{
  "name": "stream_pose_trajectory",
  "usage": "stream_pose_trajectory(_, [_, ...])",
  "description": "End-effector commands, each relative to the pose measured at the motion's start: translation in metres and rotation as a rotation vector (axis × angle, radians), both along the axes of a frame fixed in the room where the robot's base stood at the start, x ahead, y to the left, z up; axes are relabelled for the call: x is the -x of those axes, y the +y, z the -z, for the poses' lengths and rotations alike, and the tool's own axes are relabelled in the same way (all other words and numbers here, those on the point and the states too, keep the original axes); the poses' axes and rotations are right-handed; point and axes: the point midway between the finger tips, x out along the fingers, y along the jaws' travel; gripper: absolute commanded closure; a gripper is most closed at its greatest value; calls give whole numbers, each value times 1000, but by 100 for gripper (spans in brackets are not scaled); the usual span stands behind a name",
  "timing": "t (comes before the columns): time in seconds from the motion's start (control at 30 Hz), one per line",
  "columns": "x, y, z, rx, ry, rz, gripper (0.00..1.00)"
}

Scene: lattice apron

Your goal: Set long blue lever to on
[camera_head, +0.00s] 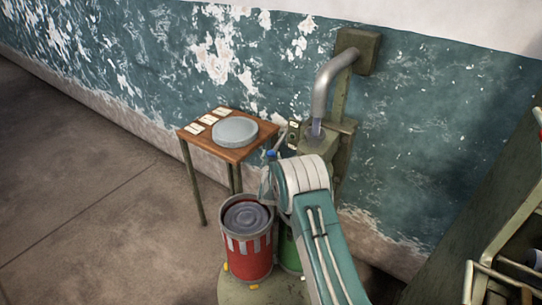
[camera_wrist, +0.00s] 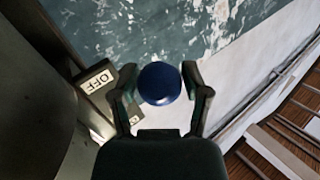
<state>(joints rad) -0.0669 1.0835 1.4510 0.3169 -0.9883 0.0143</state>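The long blue lever ends in a round dark-blue knob (camera_wrist: 160,83), which shows between my fingertips in the wrist view. In the head view the knob (camera_head: 271,154) is a small blue spot beside my gripper (camera_head: 267,178), left of my wrist. My gripper (camera_wrist: 160,80) has one finger on each side of the knob, and its tips appear to be closed in against it. A plate marked OFF (camera_wrist: 96,82) is left of the knob. A second pale label (camera_wrist: 134,119) is partly hidden behind the left finger. The lever's shaft is mostly hidden.
A small wooden table (camera_head: 188,131) with a grey round lid (camera_head: 235,132) and cards stands left of the lever. A red paint can (camera_head: 248,259) and a green can (camera_head: 289,252) stand below. A bent grey pipe (camera_head: 325,82) rises behind my wrist. Open floor lies left.

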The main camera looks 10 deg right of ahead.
Motion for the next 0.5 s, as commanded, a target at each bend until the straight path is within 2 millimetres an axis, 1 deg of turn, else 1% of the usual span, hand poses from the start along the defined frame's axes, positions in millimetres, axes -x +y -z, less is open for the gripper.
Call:
stream_pose_trajectory(0.03, [0,0,0,0,0,0,85])
stream_pose_trajectory(0.07, [0,0,0,0,0,0,98])
stream_pose_trajectory(0.1, [0,0,0,0,0,0,100])
stream_pose_trajectory(0.37, [0,1,-2,-7,6,0,100])
stream_pose_trajectory(0.5, [1,2,-8,-34,31,-1,100])
